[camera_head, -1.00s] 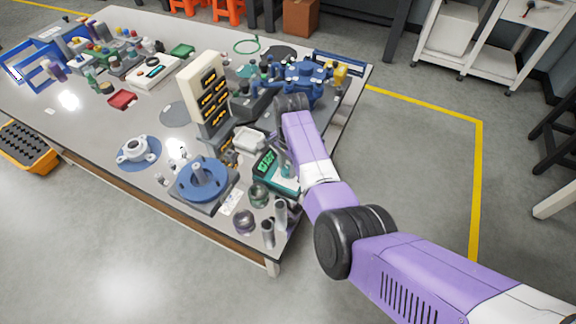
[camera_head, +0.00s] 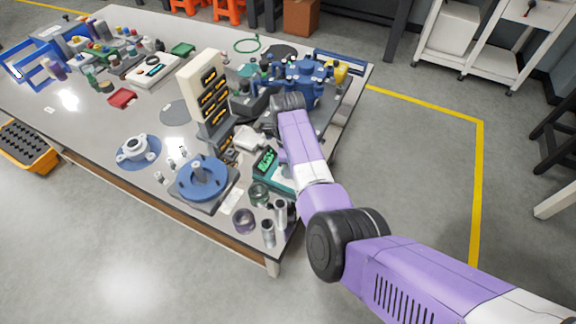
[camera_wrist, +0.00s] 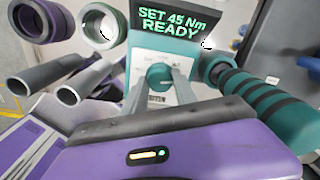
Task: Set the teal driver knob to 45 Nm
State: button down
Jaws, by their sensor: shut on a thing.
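The teal driver unit (camera_wrist: 203,88) fills the upper middle of the wrist view. Its dark screen reads "SET 45 Nm" and "READY" in green (camera_wrist: 172,22). The round teal knob (camera_wrist: 158,77) sits on its light dial plate below the screen. My gripper (camera_wrist: 160,84) is shut on the knob, one grey finger on each side. In the head view the teal unit (camera_head: 268,162) stands near the front right corner of the table, partly behind my arm. The knob and fingertips cannot be made out there.
A teal tool with a black-ringed grip (camera_wrist: 262,105) lies close right of my fingers. Grey tubes (camera_wrist: 50,72) and rings (camera_wrist: 103,25) stand to the left. In the head view, a blue flanged fixture (camera_head: 203,180) and a cream rack (camera_head: 203,90) stand left of the unit.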

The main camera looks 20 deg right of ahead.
jog(key=shift+m, duration=0.4)
jog(key=c, duration=1)
grip_release()
jog(key=shift+s+r, duration=0.15)
jog(key=shift+r, duration=3.75)
